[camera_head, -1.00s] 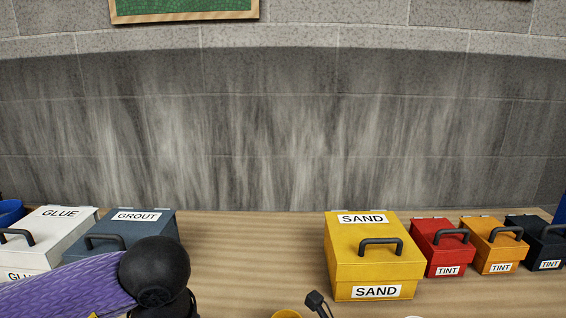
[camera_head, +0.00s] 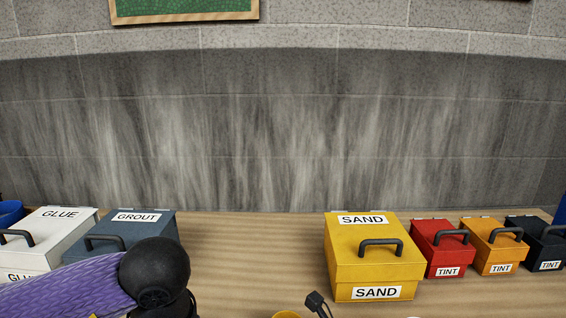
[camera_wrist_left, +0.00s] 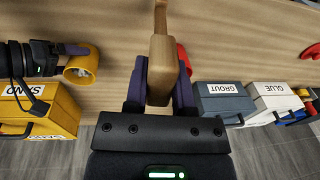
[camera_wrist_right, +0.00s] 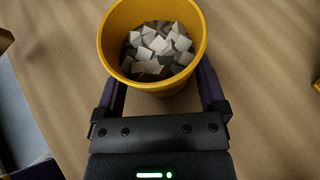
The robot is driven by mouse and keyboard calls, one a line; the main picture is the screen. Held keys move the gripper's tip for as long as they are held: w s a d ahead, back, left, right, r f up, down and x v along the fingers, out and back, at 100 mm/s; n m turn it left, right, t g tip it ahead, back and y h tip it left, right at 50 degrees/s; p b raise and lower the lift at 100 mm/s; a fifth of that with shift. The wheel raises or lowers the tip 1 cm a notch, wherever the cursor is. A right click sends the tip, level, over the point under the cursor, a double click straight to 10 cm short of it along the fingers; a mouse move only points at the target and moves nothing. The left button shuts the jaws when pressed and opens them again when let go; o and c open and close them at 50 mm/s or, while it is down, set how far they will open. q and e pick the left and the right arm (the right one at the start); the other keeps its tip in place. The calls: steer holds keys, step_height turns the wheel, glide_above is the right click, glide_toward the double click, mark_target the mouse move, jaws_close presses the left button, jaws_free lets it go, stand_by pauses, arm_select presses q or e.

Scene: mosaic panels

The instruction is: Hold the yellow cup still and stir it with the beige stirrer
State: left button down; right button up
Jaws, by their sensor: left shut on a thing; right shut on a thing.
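The yellow cup (camera_wrist_right: 153,84) holds several grey and white tile pieces and sits between the fingers of my right gripper (camera_wrist_right: 158,92), which is shut on it. In the left wrist view the cup (camera_wrist_left: 82,68) lies left of the stirrer, apart from it. In the head view only the cup's rim (camera_head: 286,314) shows at the bottom edge. The beige stirrer (camera_wrist_left: 161,62) is held by its thick wooden part in my left gripper (camera_wrist_left: 160,92), shut on it. The stirrer's far end is cut off by the top of the left wrist view.
A yellow sand box (camera_head: 373,268) stands right of the cup, with red (camera_head: 440,247), orange (camera_head: 494,245) and black (camera_head: 538,243) tint boxes beyond. Grout (camera_head: 128,229) and glue (camera_head: 52,230) boxes stand left. A red object (camera_wrist_left: 184,58) is near the stirrer. The table's middle is clear.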

stand_by(0.5)
arm_select(q)
steer(key=w+d+r+n+t+h, duration=0.1)
steer(key=w+d+r+n+h, duration=0.1)
steer(key=w+d+r+n, duration=0.95)
step_height(320, 180, down, 13)
steer(key=d+n, duration=0.1)
steer(key=n, duration=0.1)
steer(key=shift+w+d, duration=0.3)
steer(key=shift+w, duration=0.15)
steer(key=shift+f, duration=0.1)
stand_by(0.6)
